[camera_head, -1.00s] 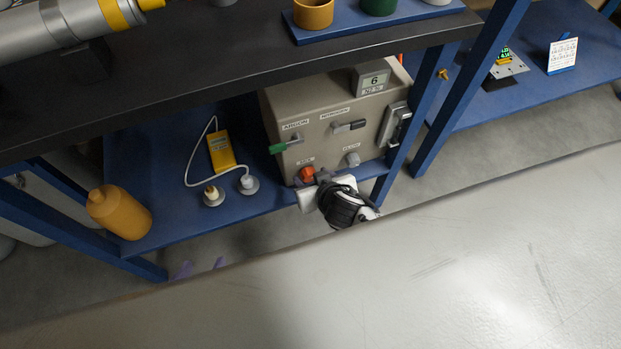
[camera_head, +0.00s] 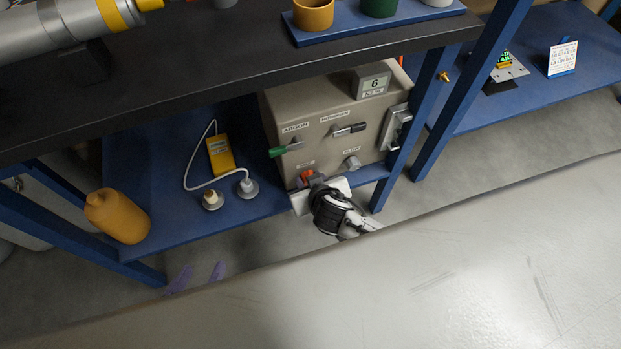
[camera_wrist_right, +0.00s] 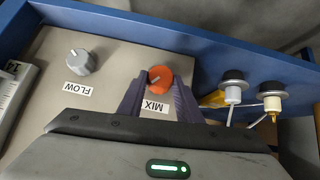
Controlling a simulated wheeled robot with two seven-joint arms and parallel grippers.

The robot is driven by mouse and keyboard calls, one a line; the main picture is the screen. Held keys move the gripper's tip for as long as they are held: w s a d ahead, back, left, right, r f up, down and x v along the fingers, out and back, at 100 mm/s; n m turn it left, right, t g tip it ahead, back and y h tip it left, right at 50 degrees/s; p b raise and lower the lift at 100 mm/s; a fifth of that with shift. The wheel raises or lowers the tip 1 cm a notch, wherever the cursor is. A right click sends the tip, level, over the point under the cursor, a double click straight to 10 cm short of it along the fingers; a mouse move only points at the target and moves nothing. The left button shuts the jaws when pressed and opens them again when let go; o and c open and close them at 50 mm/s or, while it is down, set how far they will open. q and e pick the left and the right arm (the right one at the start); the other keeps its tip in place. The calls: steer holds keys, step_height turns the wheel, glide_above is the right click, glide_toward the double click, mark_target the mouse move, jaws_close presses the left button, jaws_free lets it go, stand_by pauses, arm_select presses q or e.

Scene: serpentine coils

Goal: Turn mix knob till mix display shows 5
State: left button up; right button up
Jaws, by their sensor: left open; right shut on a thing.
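The orange mix knob (camera_head: 306,176) is on the lower front of a beige box (camera_head: 285,105) on the blue shelf. In the right wrist view the knob (camera_wrist_right: 160,78) sits between the purple fingers of my right gripper (camera_wrist_right: 158,92), which is shut on it. The "MIX" label (camera_wrist_right: 155,107) lies just beside it. The mix display (camera_head: 375,84) on top of the box reads 6. In the head view my right gripper (camera_head: 311,183) partly covers the knob. My left gripper (camera_head: 198,275) shows only its purple fingertips, apart and empty, below the shelf edge.
A grey flow knob (camera_wrist_right: 80,62) is beside the mix knob. A yellow meter (camera_head: 220,155), two sockets and an orange bottle (camera_head: 118,215) share the shelf. Blue posts (camera_head: 415,120) stand at right.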

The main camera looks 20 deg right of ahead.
steer(key=shift+h, duration=0.3)
steer(key=o, duration=1)
steer(key=shift+o, duration=0.2)
steer(key=shift+s+a+r, duration=0.1)
steer(key=shift+s+r, duration=0.1)
arm_select(q)
steer(key=p, duration=0.2)
steer(key=r+p, duration=0.1)
steer(key=p, duration=0.1)
steer(key=shift+w+a+r+m, duration=0.1)
steer(key=shift+a+r+m, duration=0.05)
steer(key=shift+a+m, duration=0.15)
arm_select(e)
steer(key=v, duration=0.9)
steer(key=shift+s+r, duration=0.25)
steer(key=shift+s, duration=0.05)
